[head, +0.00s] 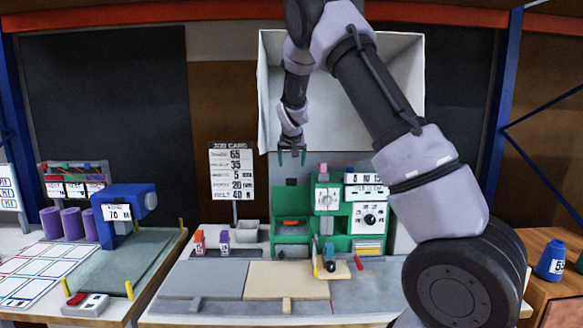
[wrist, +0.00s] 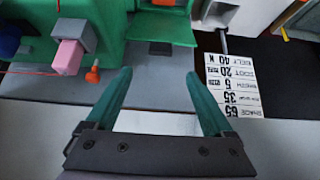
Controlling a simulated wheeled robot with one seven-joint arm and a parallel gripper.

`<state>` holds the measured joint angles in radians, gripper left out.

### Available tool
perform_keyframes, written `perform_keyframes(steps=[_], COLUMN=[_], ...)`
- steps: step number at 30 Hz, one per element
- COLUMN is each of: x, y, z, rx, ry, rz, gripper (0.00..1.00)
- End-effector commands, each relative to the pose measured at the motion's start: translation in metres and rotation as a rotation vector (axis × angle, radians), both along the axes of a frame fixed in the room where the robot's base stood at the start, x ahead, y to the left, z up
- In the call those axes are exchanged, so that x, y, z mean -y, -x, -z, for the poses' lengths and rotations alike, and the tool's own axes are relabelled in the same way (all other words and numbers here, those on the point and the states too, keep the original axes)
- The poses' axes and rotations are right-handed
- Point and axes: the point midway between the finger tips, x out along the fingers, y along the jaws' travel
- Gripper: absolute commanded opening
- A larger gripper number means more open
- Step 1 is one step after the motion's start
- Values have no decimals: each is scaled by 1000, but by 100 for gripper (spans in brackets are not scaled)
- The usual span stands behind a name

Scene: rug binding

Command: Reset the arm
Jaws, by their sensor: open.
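My arm (head: 375,80) arches up from the lower right and bends down in the middle of the head view. My gripper (head: 291,156) hangs above the green machine (head: 284,200), in front of the white box-like panel. In the wrist view my gripper (wrist: 151,95) shows two green fingers spread wide apart, with nothing between them. It is open and empty.
A job card (head: 231,170) with numbers stands left of the machine; it also shows in the wrist view (wrist: 232,98). A blue device (head: 125,215) marked 70 and purple cylinders (head: 70,224) stand at left. A blue bottle (head: 551,260) stands far right. The grey board (head: 200,278) is mostly clear.

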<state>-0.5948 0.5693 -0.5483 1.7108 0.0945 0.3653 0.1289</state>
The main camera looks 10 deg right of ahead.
Motion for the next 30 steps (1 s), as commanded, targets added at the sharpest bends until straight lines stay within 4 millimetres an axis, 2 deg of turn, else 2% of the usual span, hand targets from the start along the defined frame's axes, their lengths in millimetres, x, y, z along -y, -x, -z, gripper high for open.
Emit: perform_keyframes(steps=[9,11,14,17,20,24,30], x=[1,4,15,29,43,54,62], y=[1,5,23,54,95,158,253], z=[-2,-7,-24,-52,-82,-119,-158], rx=[0,-2,-13,-28,-44,-58,-60], ry=[-4,-15,-61,-134,-212,-300,-384], rz=[1,8,29,54,74,83,76], gripper=[86,86,86,86,86,86,86])
